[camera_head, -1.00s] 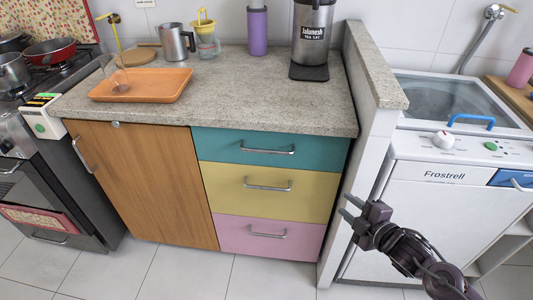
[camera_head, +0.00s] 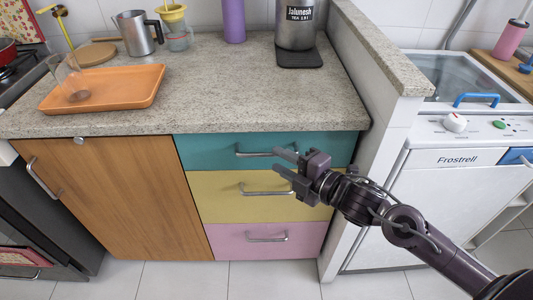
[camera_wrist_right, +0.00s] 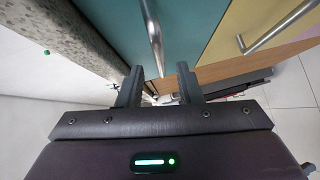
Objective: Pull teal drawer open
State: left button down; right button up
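The teal drawer (camera_head: 214,152) is the top one of a stack of three under the counter, and it looks closed. Its metal bar handle (camera_head: 255,153) runs level across the front. My right gripper (camera_head: 281,160) is in front of the teal drawer, near the right end of the handle. Its two fingers are apart with nothing seen between them. In the right wrist view the handle (camera_wrist_right: 152,32) lies ahead of the open fingers (camera_wrist_right: 160,85) on the teal front (camera_wrist_right: 185,25). My left gripper is not in view.
A yellow drawer (camera_head: 225,190) and a pink drawer (camera_head: 225,243) sit below. The granite counter (camera_head: 220,90) overhangs them, with an orange tray (camera_head: 125,85) on top. A side wall (camera_head: 385,110) and a white washer (camera_head: 400,210) stand at right.

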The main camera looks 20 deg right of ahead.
aim_at(268, 153)
jog(key=shift+x, duration=2.4)
grip_shut()
